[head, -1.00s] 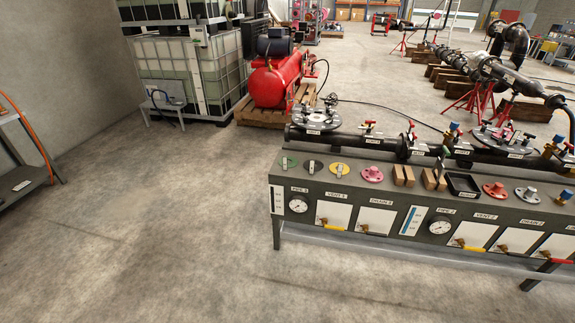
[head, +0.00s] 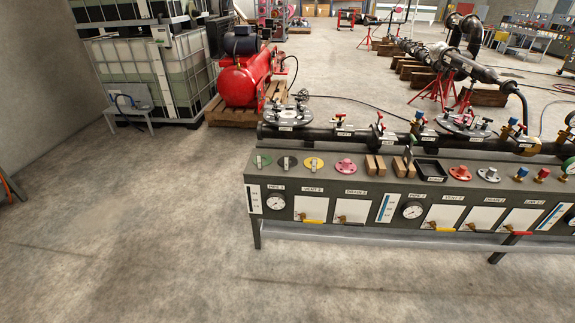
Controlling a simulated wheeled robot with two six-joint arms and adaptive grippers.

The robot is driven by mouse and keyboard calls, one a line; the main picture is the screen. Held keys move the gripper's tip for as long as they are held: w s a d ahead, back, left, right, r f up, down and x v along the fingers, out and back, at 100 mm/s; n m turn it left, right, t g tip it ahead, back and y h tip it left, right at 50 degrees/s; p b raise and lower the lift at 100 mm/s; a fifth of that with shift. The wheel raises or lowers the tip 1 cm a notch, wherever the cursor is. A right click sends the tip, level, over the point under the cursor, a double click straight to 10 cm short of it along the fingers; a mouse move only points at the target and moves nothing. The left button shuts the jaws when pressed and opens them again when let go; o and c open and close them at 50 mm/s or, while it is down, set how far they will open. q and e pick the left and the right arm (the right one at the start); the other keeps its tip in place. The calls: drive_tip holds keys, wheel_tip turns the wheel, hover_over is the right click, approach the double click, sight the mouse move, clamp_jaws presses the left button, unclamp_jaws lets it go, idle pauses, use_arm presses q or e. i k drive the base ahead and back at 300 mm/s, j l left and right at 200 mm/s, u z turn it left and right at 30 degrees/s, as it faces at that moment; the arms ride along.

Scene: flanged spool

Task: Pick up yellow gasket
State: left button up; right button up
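The yellow gasket (head: 313,164) is a small yellow disc with a pale upright tab or tag at its middle. It sits on the top of the grey bench (head: 330,183), near the left end. A dark disc (head: 287,163) and a green disc (head: 262,161) of similar shape lie to its left. A pink flanged piece (head: 345,167) stands to its right. Neither of my grippers shows in the head view.
Wooden blocks (head: 374,165), a black tray (head: 430,170) and flanged fittings stand further right on the bench. A black pipe (head: 345,135) with valves runs behind. A red compressor (head: 245,78) stands on a pallet behind left. The floor (head: 150,220) at front left is clear.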

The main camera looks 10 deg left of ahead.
sight(314, 167)
drive_tip(key=u, duration=0.35)
drive_tip(key=i+l+u, duration=0.15)
drive_tip(key=l+u, duration=0.15)
drive_tip(key=i+l+u, duration=0.1)
drive_tip(key=l+u, duration=0.2)
drive_tip(key=i+l+u, duration=0.1)
drive_tip(key=l+u, duration=0.2)
drive_tip(key=l, duration=0.15)
drive_tip(key=l+u, duration=0.3)
drive_tip(key=i+l, duration=0.05)
drive_tip(key=l, duration=0.05)
